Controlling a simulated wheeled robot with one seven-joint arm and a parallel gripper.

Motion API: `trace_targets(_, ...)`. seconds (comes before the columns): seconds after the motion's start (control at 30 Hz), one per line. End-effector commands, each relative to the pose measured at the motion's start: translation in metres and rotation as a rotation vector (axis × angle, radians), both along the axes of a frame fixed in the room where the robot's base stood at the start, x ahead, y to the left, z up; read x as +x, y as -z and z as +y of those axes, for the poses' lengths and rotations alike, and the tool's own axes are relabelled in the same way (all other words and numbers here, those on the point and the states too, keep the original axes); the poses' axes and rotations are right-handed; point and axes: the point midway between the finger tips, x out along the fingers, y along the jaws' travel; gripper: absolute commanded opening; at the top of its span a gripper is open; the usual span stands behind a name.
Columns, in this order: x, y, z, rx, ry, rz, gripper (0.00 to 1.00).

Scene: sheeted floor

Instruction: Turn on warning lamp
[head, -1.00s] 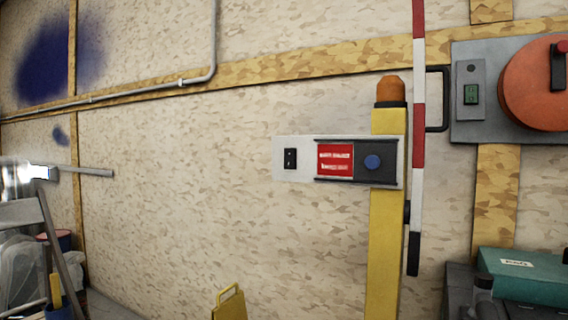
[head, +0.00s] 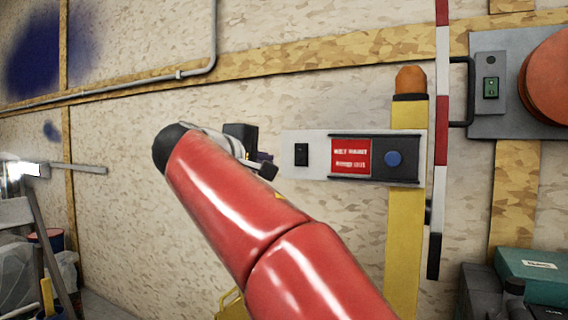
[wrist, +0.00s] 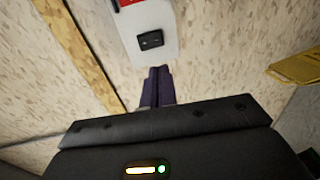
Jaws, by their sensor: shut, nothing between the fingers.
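The orange warning lamp (head: 411,80) sits on top of a yellow post (head: 407,225) and shows no glow. A pale panel (head: 288,148) is fixed across the post. It carries a black rocker switch (head: 301,155) at its left end, a red sign (head: 351,157) with white lettering, and a round blue knob (head: 393,158) on a dark plate. My gripper (head: 268,165) is left of the panel, partly hidden behind my arm. In the wrist view its dark fingers (wrist: 159,72) are together and empty, pointing toward the switch (wrist: 150,40), with a small gap in the picture.
A red and white striped pole (head: 441,120) hangs right of the post. A grey board with a large orange disc (head: 549,80) and a green switch (head: 490,88) is further right. A teal box (head: 535,275) stands lower right. A yellow object (wrist: 298,68) is at right in the wrist view.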

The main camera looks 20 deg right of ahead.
Motion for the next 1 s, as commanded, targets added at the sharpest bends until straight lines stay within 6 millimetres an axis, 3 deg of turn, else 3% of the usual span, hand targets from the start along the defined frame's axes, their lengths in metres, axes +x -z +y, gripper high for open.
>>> trace_targets(0.47,0.005,0.0,-0.007,-0.003,0.003,-0.002,0.0)
trace_targets(1.0,0.069,0.012,-0.09,-0.001,0.004,0.0,0.0)
